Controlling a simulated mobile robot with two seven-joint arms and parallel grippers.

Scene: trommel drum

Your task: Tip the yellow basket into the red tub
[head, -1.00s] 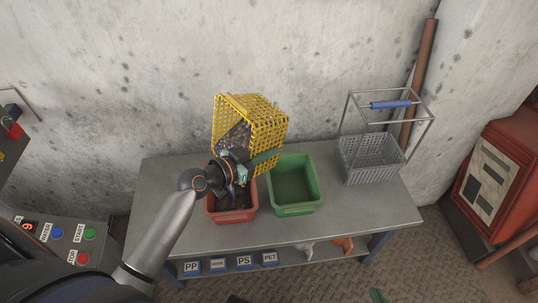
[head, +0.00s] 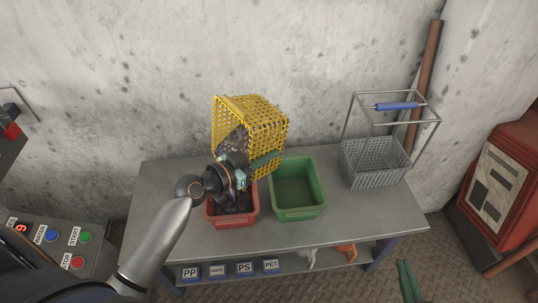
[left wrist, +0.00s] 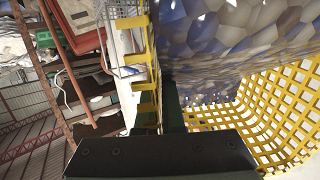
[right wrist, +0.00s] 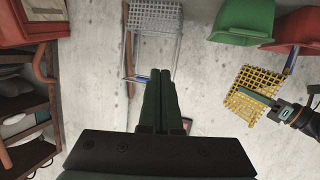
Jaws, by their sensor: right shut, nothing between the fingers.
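The yellow basket (head: 262,122) is a mesh basket tilted on its side above the back of the red tub, its mouth facing left. Grey-blue and white flakes (left wrist: 225,40) lie inside it, and some show in its mouth in the head view. My left gripper (head: 262,162) is shut on the basket's wall; the wall shows between its fingers in the left wrist view (left wrist: 160,105). The red tub (head: 232,222) stands on the bench below and has dark pieces in it. My right gripper (head: 408,282) is shut and empty, low at the right; its fingers touch in the right wrist view (right wrist: 162,90).
A green tub (head: 297,208) stands right beside the red tub. A grey wire basket (head: 375,170) with a blue handle is on the bench's (head: 350,215) right end. A concrete wall is close behind. A button panel (head: 60,245) stands at left.

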